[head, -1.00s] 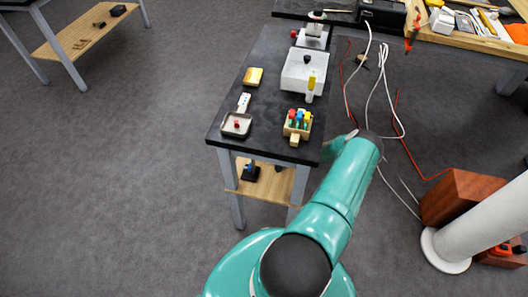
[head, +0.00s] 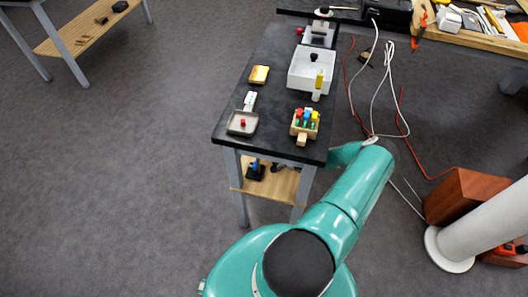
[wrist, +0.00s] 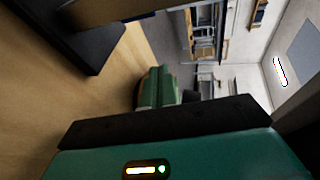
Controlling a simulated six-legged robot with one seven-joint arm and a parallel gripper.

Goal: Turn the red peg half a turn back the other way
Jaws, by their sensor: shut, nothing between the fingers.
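A small wooden block (head: 304,129) near the front right of the dark bench holds upright coloured pegs. The red peg (head: 299,112) stands at its left, beside blue and yellow-topped ones. Which way the red peg is turned is too small to tell. My arm reaches to the bench's right side, and its end is hidden there in the head view. In the wrist view my gripper (wrist: 165,120) shows as a dark bar over a teal housing, shut and empty, beside a pale wooden surface.
A white box (head: 308,78) with a black knob, a yellow-topped vial (head: 318,85) and a yellow block (head: 259,75) stand farther back on the bench. A lower wooden shelf (head: 280,187) holds a dark blue-black object (head: 256,169). Cables lie on the floor to the right.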

